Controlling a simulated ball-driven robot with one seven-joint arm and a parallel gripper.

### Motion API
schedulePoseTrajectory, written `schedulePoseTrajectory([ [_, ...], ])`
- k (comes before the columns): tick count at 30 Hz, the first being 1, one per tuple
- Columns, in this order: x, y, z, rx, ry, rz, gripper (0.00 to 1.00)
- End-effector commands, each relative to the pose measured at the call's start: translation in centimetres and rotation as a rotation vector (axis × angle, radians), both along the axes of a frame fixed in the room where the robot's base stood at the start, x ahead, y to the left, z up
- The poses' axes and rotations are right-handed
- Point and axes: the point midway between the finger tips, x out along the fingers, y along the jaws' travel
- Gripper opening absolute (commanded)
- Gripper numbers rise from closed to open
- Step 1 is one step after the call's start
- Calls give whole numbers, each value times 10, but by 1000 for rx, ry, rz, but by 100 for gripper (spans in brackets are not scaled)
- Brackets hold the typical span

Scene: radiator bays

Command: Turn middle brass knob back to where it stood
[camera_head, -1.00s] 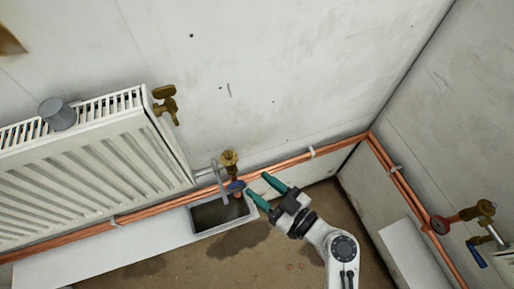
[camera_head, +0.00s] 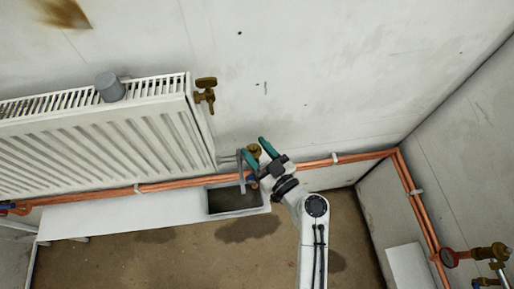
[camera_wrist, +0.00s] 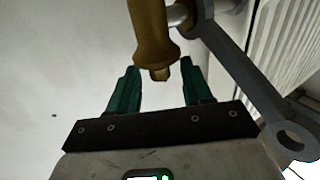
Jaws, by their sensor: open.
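A brass knob (camera_head: 254,150) stands low beside the radiator's right end, above the copper pipe. In the head view it lies between the two green fingers of my gripper (camera_head: 257,148). In the wrist view the brass piece (camera_wrist: 153,38) hangs down between the open fingertips, with a gap on each side; I cannot tell whether it touches either finger. A second brass knob (camera_head: 206,92) sits at the radiator's upper right corner. A third brass fitting (camera_head: 490,253) is on the right wall. My gripper is open and empty.
A grey bar with a ring end (camera_wrist: 240,72) runs close to the right finger. The white radiator (camera_head: 100,145) fills the left. Copper pipes (camera_head: 320,163) run along the wall. A grey trough (camera_head: 222,212) lies below.

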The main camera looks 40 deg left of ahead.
Motion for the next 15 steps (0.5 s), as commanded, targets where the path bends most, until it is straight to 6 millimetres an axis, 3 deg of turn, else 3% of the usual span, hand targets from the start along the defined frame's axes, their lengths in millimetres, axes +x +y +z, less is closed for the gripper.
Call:
schedulePoseTrajectory([
  [8, 0, 1, 0, 0, 0, 0, 48],
  [15, 0, 1, 0, 0, 0, 1, 26],
])
